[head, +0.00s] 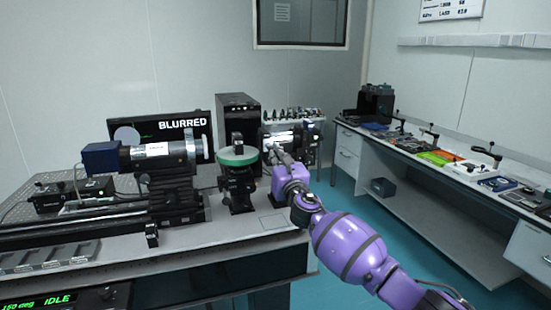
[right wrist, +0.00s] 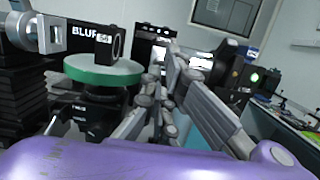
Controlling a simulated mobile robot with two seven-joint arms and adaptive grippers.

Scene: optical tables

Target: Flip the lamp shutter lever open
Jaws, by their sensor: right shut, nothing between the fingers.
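My right gripper (head: 279,156) is shut and empty, in front of a silver and black cylindrical housing (head: 298,136) that looks like the lamp. In the right wrist view the fingers (right wrist: 172,68) meet near the middle. The dark round housing (right wrist: 228,56) is to their right and beyond, with a green light (right wrist: 254,77) on its side. I cannot pick out the shutter lever; the gripper covers part of the housing. I cannot tell whether the fingers touch anything. My left gripper is not in view.
A green round stage (head: 238,157) on a black mount stands close left of my gripper. Left of it is a large horizontal optical tube (head: 155,151) on a rail. A monitor behind reads "BLURRED" (head: 182,123). A side bench (head: 425,160) with tools lies right across open floor.

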